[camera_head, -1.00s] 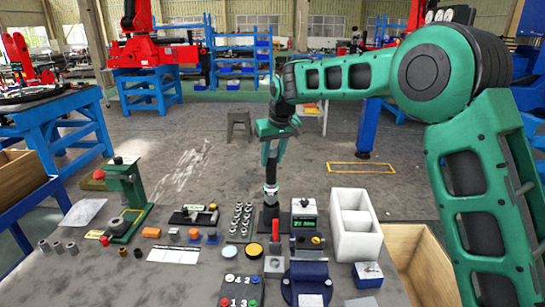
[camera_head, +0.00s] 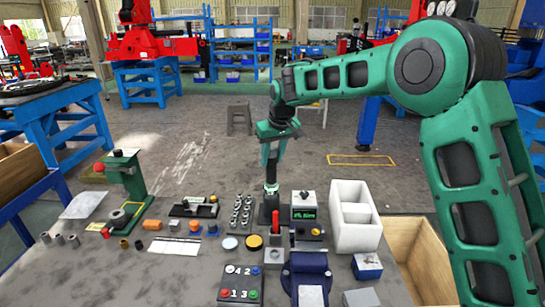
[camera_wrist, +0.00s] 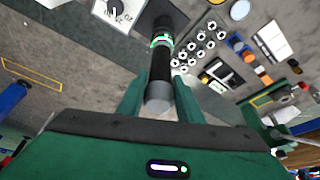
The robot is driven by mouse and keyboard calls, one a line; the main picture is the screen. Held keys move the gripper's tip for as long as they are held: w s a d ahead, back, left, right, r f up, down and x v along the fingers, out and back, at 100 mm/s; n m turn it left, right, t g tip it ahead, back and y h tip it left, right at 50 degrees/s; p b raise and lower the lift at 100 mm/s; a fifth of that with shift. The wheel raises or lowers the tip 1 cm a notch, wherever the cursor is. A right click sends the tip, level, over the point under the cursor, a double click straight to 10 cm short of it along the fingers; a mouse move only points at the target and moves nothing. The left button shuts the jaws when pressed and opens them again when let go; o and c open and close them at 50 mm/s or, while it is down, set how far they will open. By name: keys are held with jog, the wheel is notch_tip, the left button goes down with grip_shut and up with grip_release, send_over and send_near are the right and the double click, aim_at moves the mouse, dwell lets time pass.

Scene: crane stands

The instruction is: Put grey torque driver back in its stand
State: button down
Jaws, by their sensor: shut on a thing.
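My gripper (camera_head: 270,152) points down over the back of the table, with its green fingers shut on the torque driver (camera_head: 271,180). The driver is upright and dark, with a grey end cap and a lit green-and-white band. In the wrist view the driver (camera_wrist: 161,68) runs between the fingers (camera_wrist: 158,98), cap towards the camera. Its lower end is at the dark stand (camera_head: 268,213), which also shows in the wrist view (camera_wrist: 150,18). The contact is hidden by the driver's own body, so I cannot tell whether it is fully seated.
A rack of metal sockets (camera_head: 242,213) is close on the left. A red-handled switch (camera_head: 276,225) and a blue vise (camera_head: 306,275) stand in front.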

aim_at(274, 152)
jog(key=shift+f, duration=0.65)
jog(key=c, duration=1.2)
grip_release()
jog(key=shift+f, duration=0.1)
jog(key=shift+v, duration=2.55)
